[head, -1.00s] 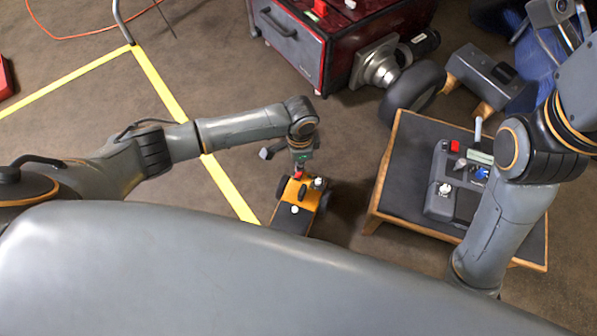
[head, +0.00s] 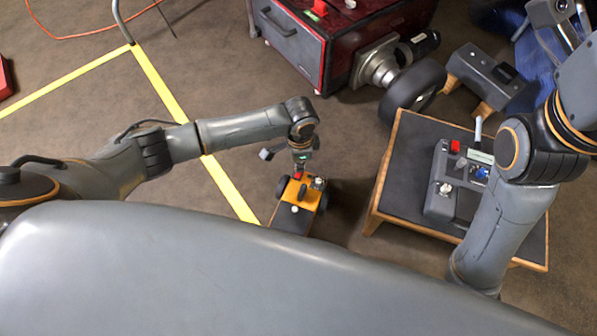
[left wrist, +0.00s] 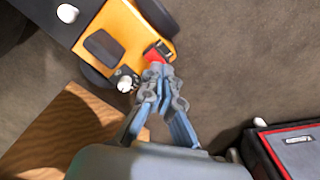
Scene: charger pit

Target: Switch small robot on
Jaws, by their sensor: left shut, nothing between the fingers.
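The small robot (head: 288,214) has a yellow top, dark wheels and a dark rear part, and stands on the floor below my left arm. In the left wrist view its yellow top (left wrist: 128,22) carries a dark oblong panel, a white knob (left wrist: 125,84) and a red switch (left wrist: 155,54). My left gripper (left wrist: 163,78) is shut and empty, its fingertips right at the red switch. I cannot tell whether they touch it. In the head view my left gripper (head: 300,169) is over the robot's far end. My right arm shows at the right, but its gripper is not seen.
A low wooden table (head: 401,187) with a dark top, holding a grey control box (head: 440,207), stands to the right. A red cabinet (head: 290,48) and a big dark wheel (head: 425,84) are behind. Yellow tape (head: 172,97) marks the open floor at left.

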